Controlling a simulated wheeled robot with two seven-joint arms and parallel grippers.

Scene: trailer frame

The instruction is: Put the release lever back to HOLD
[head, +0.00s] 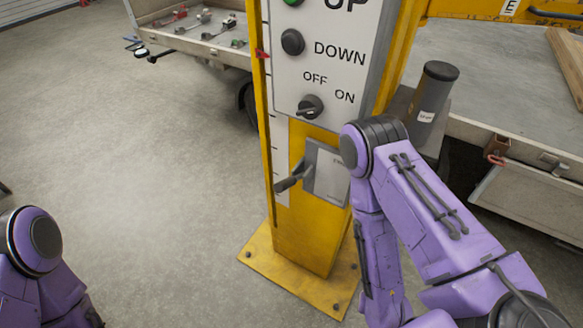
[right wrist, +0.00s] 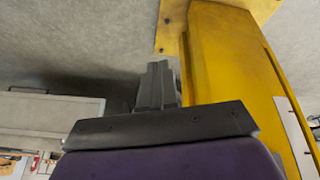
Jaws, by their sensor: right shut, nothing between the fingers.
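The release lever (head: 292,178) is a dark grey handle on a grey plate (head: 327,172) on the yellow post, below the switch panel. The handle sticks out to the left and slopes down. The plate's lettering is partly hidden by my right arm and too small to read. My right gripper (right wrist: 157,84) is shut and empty in the right wrist view, beside the yellow post (right wrist: 222,80) and apart from the lever. In the head view it is hidden. My left gripper is out of view; only part of that arm shows at the lower left.
The control panel (head: 325,60) has UP and DOWN buttons and an OFF/ON knob (head: 310,106). A grey cylinder (head: 434,95) stands right of the post. A trailer bed (head: 490,75) is at the right, another (head: 215,45) behind. The floor left of the post is clear.

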